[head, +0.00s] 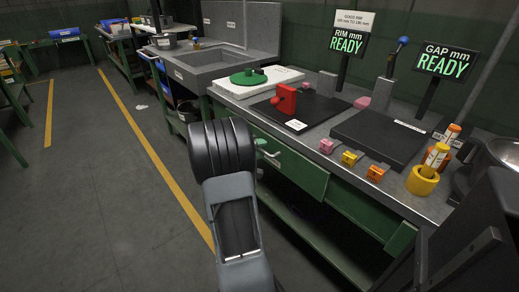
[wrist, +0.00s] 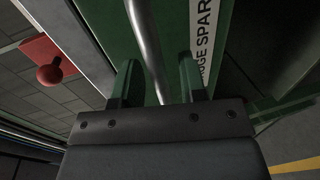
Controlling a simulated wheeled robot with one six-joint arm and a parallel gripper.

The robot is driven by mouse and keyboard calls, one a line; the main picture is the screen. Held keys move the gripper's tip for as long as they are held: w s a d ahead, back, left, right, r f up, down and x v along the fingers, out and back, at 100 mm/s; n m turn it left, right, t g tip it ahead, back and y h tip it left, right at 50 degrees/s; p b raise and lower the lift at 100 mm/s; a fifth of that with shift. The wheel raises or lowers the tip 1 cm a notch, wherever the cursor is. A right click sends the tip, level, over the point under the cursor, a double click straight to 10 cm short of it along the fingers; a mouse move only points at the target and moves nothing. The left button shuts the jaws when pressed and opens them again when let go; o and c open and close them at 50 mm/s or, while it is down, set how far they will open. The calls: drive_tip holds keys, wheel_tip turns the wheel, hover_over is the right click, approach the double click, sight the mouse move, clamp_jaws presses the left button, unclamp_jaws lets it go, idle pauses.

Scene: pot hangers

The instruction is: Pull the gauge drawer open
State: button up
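The gauge drawer has a green front (head: 295,168) under the workbench top in the head view. In the wrist view its front (wrist: 172,15) shows a white label (wrist: 204,40) reading "UGE SPAR", cut off. A silver bar handle (wrist: 148,45) runs between the two green fingers of my gripper (wrist: 158,82). The fingers are apart, with a visible gap on each side of the bar. The drawer looks closed.
The grey bench top (head: 325,158) holds a red fixture (head: 285,100), also at left in the wrist view (wrist: 50,72), a black plate (head: 380,138) and small pink, yellow and orange blocks. A sink (head: 210,65) is farther back. Open floor (head: 90,190) lies left.

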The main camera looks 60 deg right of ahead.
clamp_jaws()
idle(0.3)
